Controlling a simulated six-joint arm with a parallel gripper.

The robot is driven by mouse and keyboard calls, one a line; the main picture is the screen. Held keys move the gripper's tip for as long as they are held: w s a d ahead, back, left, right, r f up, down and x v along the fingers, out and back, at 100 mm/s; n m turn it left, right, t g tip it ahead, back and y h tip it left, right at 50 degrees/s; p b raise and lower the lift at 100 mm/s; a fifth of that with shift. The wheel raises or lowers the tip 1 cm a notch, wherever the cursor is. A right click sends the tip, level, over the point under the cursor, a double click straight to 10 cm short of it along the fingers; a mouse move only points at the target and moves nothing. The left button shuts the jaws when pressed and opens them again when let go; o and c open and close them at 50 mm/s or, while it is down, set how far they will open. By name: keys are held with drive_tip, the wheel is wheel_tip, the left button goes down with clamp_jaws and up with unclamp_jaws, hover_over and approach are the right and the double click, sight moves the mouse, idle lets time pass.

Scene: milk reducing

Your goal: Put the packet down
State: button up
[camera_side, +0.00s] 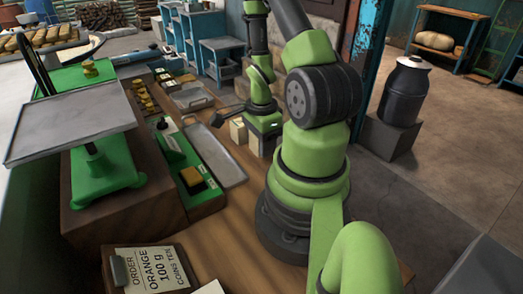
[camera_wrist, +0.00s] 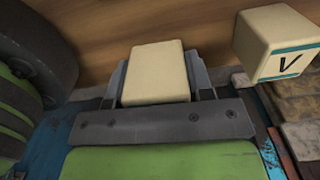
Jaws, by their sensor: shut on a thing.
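A cream block-shaped packet (camera_wrist: 156,72) sits between the two grey fingers of my gripper (camera_wrist: 159,78) in the wrist view, and the gripper is shut on it. No label shows on its visible face. A second cream packet (camera_wrist: 268,32), marked with a "V" and a teal stripe, stands apart to the right. In the side view, my gripper (camera_side: 256,138) is low at the far side of the wooden bench, beside a pale packet (camera_side: 238,131). The fingers are too small there to make out clearly. I cannot tell whether the held packet touches the bench.
A long metal tray (camera_side: 217,155) lies left of my gripper on the bench (camera_side: 220,225). A green scale with a grey plate (camera_side: 75,122) stands at the left. An order card (camera_side: 155,268) lies at the front. Bare wood shows between the tray and my arm.

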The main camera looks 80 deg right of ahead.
wheel_tip(320, 180, up, 7)
drive_tip(key=shift+f, duration=0.15)
drive_tip(key=w+r+n, duration=0.3)
drive_tip(key=w+r, duration=0.1)
drive_tip(key=w, duration=0.6)
drive_tip(key=n, duration=0.7)
approach(88, 109)
wheel_tip(88, 109, down, 7)
drive_tip(key=shift+f, duration=0.1)
